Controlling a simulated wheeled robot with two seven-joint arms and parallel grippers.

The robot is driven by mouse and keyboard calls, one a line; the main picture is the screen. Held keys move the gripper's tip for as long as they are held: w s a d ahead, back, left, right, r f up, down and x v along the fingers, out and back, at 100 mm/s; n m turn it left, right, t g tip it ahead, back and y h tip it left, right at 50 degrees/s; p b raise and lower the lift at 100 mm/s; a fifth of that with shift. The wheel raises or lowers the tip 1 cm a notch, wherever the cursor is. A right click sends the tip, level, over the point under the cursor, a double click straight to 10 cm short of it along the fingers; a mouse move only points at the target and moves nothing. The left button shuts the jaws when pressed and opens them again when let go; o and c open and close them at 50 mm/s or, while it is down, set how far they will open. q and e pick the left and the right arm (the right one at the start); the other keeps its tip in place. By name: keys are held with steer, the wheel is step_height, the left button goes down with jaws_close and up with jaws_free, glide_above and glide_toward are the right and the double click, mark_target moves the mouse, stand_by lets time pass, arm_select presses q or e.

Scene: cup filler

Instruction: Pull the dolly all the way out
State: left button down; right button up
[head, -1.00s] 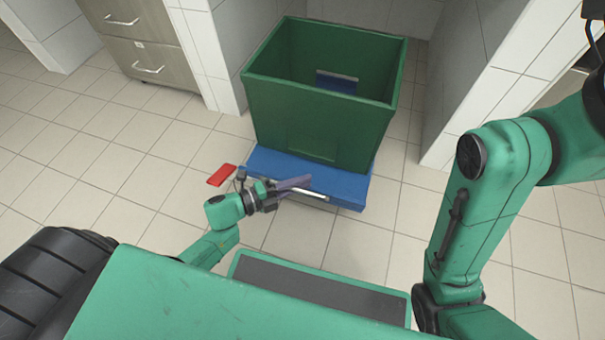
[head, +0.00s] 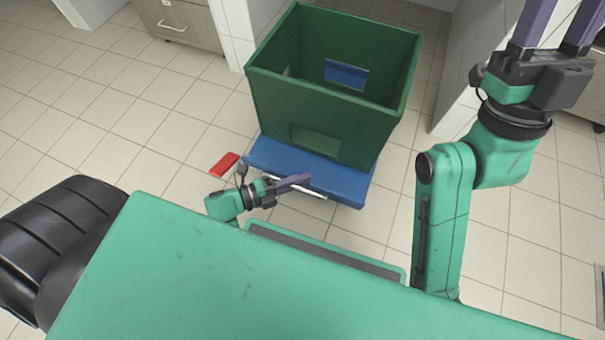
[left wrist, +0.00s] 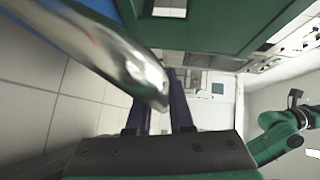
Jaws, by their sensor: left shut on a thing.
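The blue dolly (head: 345,183) stands on the tiled floor in the head view, with a large green bin (head: 300,105) on it. A metal handle bar (head: 312,194) runs along its front edge and crosses the left wrist view as a shiny bar (left wrist: 105,45). My left gripper (head: 298,183) is at this handle, shut on it; its purple fingers (left wrist: 178,100) show beside the bar in the left wrist view. My right gripper (head: 562,22) is raised at the top right, fingers apart and empty, tips cut off by the frame.
A red flat piece (head: 224,163) shows at the dolly's left. A drawer cabinet (head: 180,22) stands at the back left. Open floor (head: 110,120) lies to the left.

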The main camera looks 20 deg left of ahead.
arm_select(q)
steer(key=shift+s+f, duration=0.15)
steer(key=shift+s, duration=0.05)
steer(key=c, duration=0.8)
jaws_free()
steer(key=shift+s+a, duration=0.1)
